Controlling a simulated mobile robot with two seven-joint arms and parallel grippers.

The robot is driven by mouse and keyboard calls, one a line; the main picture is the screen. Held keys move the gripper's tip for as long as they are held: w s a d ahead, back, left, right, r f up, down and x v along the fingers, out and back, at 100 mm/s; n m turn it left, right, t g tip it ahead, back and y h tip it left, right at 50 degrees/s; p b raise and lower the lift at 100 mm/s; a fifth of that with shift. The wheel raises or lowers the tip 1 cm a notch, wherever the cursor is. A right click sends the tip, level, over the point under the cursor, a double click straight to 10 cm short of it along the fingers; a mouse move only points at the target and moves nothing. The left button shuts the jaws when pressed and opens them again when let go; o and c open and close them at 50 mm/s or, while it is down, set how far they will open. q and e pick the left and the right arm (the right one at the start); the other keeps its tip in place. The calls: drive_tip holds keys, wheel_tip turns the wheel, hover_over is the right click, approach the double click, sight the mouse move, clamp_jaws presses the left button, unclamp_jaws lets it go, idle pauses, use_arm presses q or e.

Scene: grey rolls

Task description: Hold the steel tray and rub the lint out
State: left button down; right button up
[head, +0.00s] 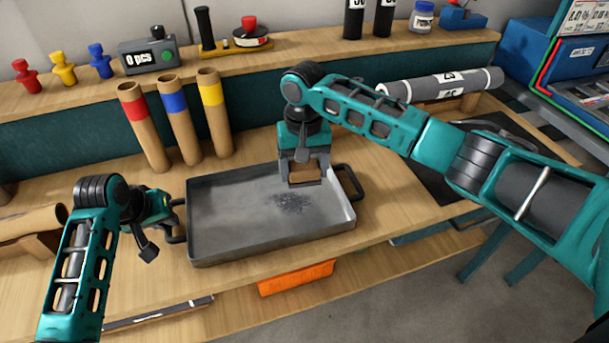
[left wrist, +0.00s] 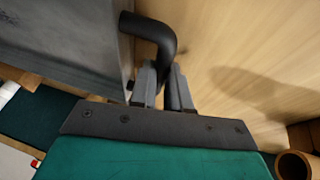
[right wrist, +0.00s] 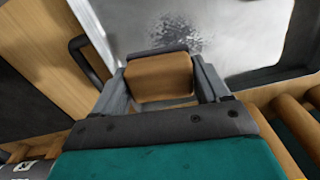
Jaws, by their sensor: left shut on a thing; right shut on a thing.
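The steel tray (head: 230,225) lies on the wooden bench, with a black handle at each short side. A patch of dark grey lint (head: 290,203) lies on its floor, right of the middle; it also shows in the right wrist view (right wrist: 178,30). My left gripper (head: 172,215) is shut on the tray's left handle, seen closely in the left wrist view (left wrist: 160,38). My right gripper (head: 304,180) is shut on a brown block (right wrist: 160,78) with a dark edge. It holds the block over the tray's back right part, just behind the lint. I cannot tell whether the block touches the tray.
Three cardboard tubes with red (head: 145,125), blue (head: 180,120) and yellow (head: 214,112) bands stand behind the tray. A grey roll (head: 440,84) lies at the back right. An orange bin (head: 296,278) hangs below the front edge. A counter box (head: 148,56) stands on the shelf.

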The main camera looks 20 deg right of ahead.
drive_tip(key=a+r+m, duration=0.1)
drive_tip(key=a+m, duration=0.4)
drive_tip(key=m, duration=0.2)
hover_over(277, 204)
drive_tip(key=s, duration=0.1)
drive_tip(key=shift+f, duration=3.15)
drive_tip(key=shift+d+f, duration=0.55)
drive_tip(key=shift+f, duration=0.2)
drive_tip(key=shift+c, duration=0.4)
drive_tip(key=shift+s+d, duration=0.1)
drive_tip(key=shift+d, duration=1.45)
drive_tip(key=shift+a, duration=1.95)
drive_tip(key=shift+w+a, duration=0.1)
drive_tip(key=shift+w, duration=0.55)
drive_tip(key=shift+d, duration=2.3)
drive_tip(key=shift+a, duration=2.4)
wheel_tip(277, 204, up, 8)
drive_tip(key=shift+d+r, duration=0.15)
drive_tip(key=shift+r, duration=0.05)
drive_tip(key=shift+w+d, duration=0.1)
